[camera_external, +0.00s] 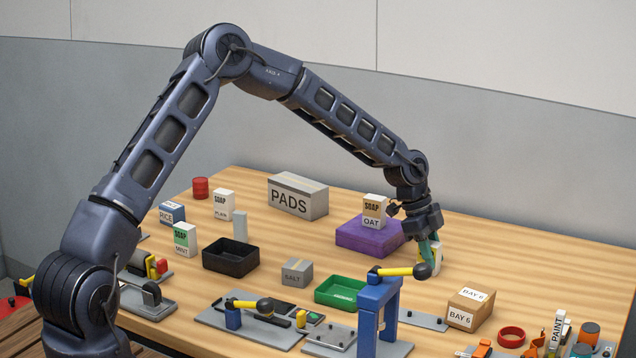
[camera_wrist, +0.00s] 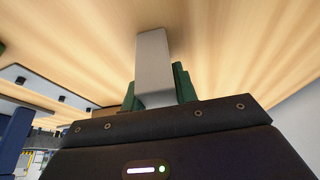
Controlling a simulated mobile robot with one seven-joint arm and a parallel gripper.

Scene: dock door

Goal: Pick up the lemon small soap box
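My gripper (camera_external: 430,250) points down at the right of the table, just right of the purple block. Its green fingers lie flush on both sides of a small pale box, the lemon soap box (camera_external: 436,261), which is partly hidden by the fingers and shows white with some yellow. In the wrist view the box's plain grey-white side (camera_wrist: 153,62) stands out between the green fingers (camera_wrist: 158,92). Its label cannot be read. I cannot tell whether its base touches the table.
An oat soap box (camera_external: 374,211) stands on the purple block (camera_external: 368,236), close left of my gripper. A green tray (camera_external: 340,291) and a blue stand with a yellow lever (camera_external: 378,310) are in front. A Bay 6 carton (camera_external: 466,309) is at front right. Table behind is clear.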

